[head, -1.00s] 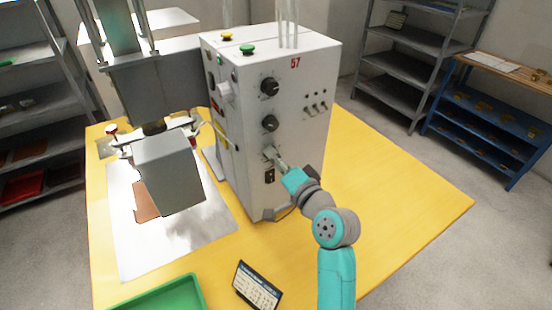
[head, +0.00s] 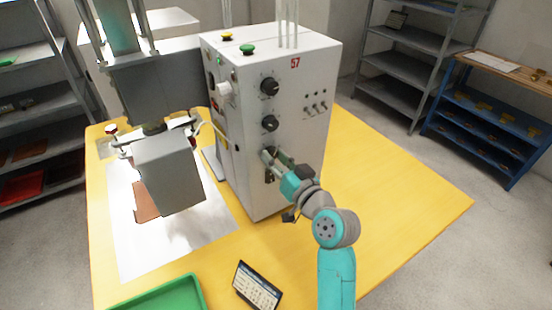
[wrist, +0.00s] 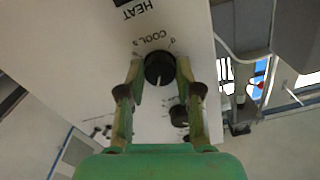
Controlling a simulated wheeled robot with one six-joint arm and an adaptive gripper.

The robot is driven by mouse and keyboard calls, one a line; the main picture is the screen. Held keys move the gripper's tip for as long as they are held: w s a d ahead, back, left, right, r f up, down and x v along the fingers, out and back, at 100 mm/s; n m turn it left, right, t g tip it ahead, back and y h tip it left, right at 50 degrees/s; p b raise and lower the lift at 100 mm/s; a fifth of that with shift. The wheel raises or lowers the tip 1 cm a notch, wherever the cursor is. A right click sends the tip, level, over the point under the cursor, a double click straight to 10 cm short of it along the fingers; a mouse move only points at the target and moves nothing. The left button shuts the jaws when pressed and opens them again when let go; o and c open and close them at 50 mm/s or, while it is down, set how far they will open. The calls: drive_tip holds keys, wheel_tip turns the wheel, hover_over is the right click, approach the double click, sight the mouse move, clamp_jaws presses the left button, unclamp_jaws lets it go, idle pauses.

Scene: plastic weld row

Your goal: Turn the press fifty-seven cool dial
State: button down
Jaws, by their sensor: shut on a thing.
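The press control box (head: 250,150), a white cabinet marked 57 in red, stands on the yellow table. The black cool dial (wrist: 160,68) has the word COOL printed beside it in the wrist view, with scale marks around it. A pale pointer line shows on its face, toward the picture's bottom. My gripper (wrist: 160,75) has one finger on each side of the cool dial and is shut on it. In the head view my gripper (head: 270,159) is at the lower part of the box's front, below two other dials, and hides the cool dial.
Two black dials, an upper (head: 269,87) and a middle one (head: 269,123), sit above my gripper. Small toggle switches (head: 315,108) are to the right. A green tray (head: 160,296) and a small tablet (head: 257,286) lie at the table's front. The table's right side is clear.

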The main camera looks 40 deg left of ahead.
drive_tip(key=shift+f+n, duration=0.1)
drive_tip(key=shift+n, duration=0.2)
drive_tip(key=c, duration=0.8)
unclamp_jaws()
drive_tip(key=shift+d, duration=0.1)
drive_tip(key=v, duration=1.1)
drive_tip(key=shift+s+d, duration=0.2)
drive_tip(key=shift+d, duration=0.15)
drive_tip(key=shift+f, duration=0.1)
